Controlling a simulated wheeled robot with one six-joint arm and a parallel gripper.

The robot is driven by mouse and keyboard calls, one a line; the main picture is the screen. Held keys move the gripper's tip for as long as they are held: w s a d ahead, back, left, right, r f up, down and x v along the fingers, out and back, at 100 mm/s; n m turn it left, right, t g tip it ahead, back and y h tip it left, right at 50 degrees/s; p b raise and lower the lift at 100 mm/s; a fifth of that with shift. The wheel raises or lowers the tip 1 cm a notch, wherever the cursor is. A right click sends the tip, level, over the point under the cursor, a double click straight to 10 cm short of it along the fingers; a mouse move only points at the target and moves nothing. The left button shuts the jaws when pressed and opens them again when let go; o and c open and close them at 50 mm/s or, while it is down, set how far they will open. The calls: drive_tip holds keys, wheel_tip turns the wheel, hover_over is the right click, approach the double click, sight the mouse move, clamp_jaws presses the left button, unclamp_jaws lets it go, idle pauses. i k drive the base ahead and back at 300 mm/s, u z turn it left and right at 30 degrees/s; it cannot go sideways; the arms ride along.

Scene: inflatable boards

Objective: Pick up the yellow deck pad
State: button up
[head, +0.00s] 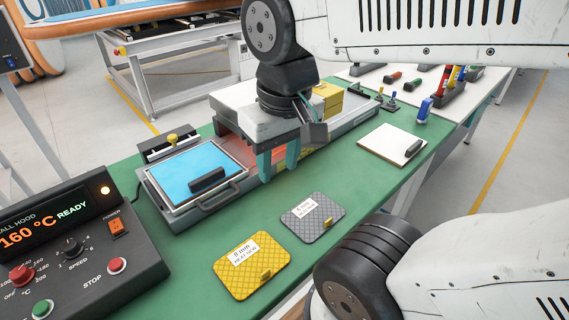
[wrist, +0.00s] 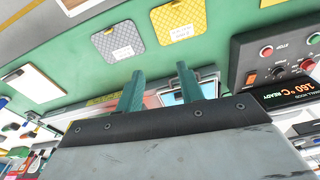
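The yellow deck pad (head: 245,276) lies flat on the green bench top, near its front edge in the head view. It has a diamond pattern, a white label reading 8 mm and a small yellow tab. It also shows at the top of the wrist view (wrist: 169,20). A similar grey pad (head: 322,224) lies beside it to the right, and the wrist view shows it too (wrist: 112,48). My gripper (head: 278,165) is above the bench, behind the two pads and apart from them. Its teal fingers (wrist: 158,74) are spread with nothing between them.
A tray with a blue panel (head: 190,168) and black handle stands left of my gripper. A control box (head: 75,245) is at the left. Yellow blocks (head: 327,97) sit behind my gripper. A white board (head: 388,143) lies at the right. The bench around the pads is clear.

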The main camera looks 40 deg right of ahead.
sight(243, 270)
drive_tip(key=k, duration=0.5)
drive_tip(key=z, duration=2.85)
drive_tip(key=k, duration=1.5)
drive_tip(key=u, duration=2.7)
